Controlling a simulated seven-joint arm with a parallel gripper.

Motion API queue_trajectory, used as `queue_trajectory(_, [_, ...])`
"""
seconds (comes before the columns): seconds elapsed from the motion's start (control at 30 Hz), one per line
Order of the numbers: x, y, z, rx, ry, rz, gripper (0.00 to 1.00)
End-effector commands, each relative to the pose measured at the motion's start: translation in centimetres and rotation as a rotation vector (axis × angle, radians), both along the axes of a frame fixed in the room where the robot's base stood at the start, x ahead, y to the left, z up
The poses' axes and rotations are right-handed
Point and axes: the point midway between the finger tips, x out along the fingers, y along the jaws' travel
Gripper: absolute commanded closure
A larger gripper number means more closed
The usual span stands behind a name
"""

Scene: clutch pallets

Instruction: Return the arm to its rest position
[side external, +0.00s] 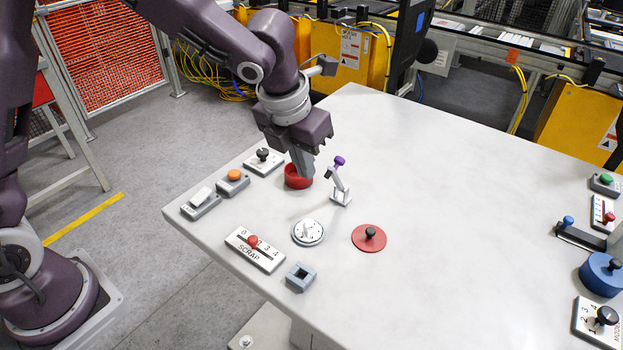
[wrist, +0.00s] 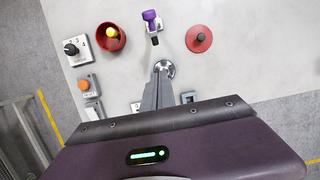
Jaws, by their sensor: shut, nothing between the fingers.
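My gripper (side external: 303,172) is shut and empty, pointing down over the table near the red bowl (side external: 298,183). In the side view the fingers overlap the far rim of the bowl; how high they are above the table I cannot tell. In the wrist view the shut fingers (wrist: 160,70) appear just in front of the round white dial and hide part of it. The red bowl (wrist: 97,44) lies ahead and to the left there, with a yellow ball (wrist: 111,33) in it. The fingers look apart from the bowl in that view.
Close by stand a purple-tipped lever (side external: 340,162), a white dial (side external: 308,233), a red disc with a black knob (side external: 369,238), a SCRAP slider (side external: 254,251), a grey square socket (side external: 300,279) and an orange button (side external: 234,177). The table's middle (side external: 450,190) is clear.

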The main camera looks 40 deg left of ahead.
Motion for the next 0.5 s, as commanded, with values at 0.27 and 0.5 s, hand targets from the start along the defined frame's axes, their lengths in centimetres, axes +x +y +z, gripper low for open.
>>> queue_trajectory(0.27, [1.0, 0.4, 4.4, 0.026, -0.089, -0.072, 1.0])
queue_trajectory(0.5, [3.2, -1.9, 22.1, 0.535, -0.782, -1.037, 1.0])
